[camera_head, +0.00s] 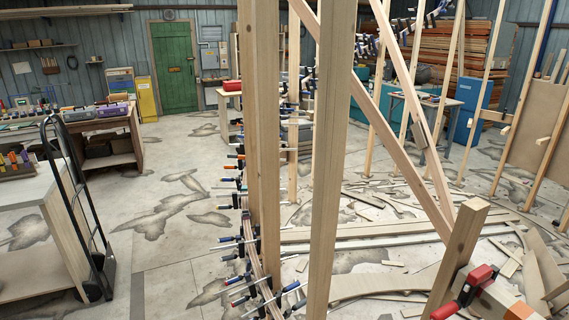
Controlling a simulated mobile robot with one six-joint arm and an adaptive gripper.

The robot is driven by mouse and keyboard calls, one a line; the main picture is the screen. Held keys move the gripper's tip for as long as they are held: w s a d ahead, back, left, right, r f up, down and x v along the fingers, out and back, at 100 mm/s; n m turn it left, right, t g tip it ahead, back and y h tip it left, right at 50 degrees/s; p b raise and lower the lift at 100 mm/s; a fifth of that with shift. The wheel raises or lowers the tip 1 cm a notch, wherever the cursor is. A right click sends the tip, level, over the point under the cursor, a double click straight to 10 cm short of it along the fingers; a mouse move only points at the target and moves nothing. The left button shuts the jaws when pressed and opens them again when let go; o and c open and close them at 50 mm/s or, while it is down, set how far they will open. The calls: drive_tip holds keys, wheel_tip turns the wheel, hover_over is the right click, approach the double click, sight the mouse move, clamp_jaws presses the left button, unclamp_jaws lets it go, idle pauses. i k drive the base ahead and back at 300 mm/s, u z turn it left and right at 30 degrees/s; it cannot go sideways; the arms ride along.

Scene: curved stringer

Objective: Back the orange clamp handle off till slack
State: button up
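Several bar clamps with blue, red and black handles run in a row along a bent strip of laminated wood (253,262), left of the tall posts. One clamp with an orange-red handle (234,156) sticks out to the left near the upper part of the row. It is small in the picture, and I cannot tell how tight it is. Other red-ended clamps (238,301) sit lower down, so which handle is the orange one is not certain. The posts hide part of the row. My gripper is not in view.
Tall wooden posts (330,150) and diagonal braces (405,120) stand right of the clamps. A black hand truck (82,215) and workbench (30,235) are at left. Boards and offcuts litter the right floor. A red and black tool (475,285) is at lower right. Floor left of the clamps (165,225) is open.

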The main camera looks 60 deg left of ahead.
sight(241, 159)
drive_tip(key=u, duration=4)
drive_tip(key=i, duration=0.9)
drive_tip(key=u, duration=0.15)
